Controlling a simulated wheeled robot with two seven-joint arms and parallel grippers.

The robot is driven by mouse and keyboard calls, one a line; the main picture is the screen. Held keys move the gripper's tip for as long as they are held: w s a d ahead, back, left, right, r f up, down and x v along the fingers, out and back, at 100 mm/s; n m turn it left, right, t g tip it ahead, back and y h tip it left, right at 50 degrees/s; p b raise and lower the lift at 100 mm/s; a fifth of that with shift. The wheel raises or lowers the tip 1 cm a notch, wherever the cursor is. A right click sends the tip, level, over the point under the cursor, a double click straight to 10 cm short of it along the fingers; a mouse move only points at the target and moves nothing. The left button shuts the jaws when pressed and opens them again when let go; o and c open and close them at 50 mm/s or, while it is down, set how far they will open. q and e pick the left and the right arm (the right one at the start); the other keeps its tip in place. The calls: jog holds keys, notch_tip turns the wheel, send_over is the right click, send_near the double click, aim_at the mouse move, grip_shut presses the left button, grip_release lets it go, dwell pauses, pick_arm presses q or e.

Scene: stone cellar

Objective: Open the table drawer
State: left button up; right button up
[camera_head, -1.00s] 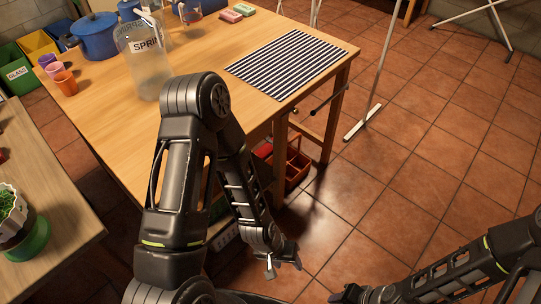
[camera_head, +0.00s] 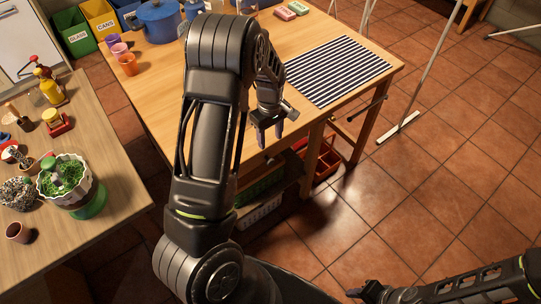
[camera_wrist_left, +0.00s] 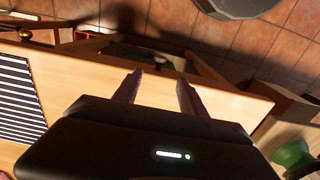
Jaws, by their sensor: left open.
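The wooden table (camera_head: 150,95) fills the upper middle of the head view. My left gripper (camera_head: 269,136) points down near its front edge, its two fingers apart and nothing between them. In the left wrist view, the open fingers (camera_wrist_left: 160,84) reach over the tabletop (camera_wrist_left: 85,90) toward that edge. A round brass knob (camera_wrist_left: 24,34) shows beyond the edge at upper left, well to the side of the fingers. The drawer front is mostly hidden under the tabletop, so I cannot tell its opening. My right gripper (camera_head: 366,291) is low at the right, away from the table, its fingers unclear.
A striped mat (camera_head: 335,70), a blue pot (camera_head: 160,20) and several cups stand on the table. A red crate (camera_head: 322,160) is beneath it. A side table (camera_head: 105,150) with a potted plant (camera_head: 65,178) is at left.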

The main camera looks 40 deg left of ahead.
aim_at(270, 160)
pick_arm(q)
notch_tip(270, 160, down, 12)
jog(key=b, duration=0.7)
jog(key=shift+f, duration=0.1)
jog(key=shift+c, duration=0.4)
grip_shut()
dwell(1.0)
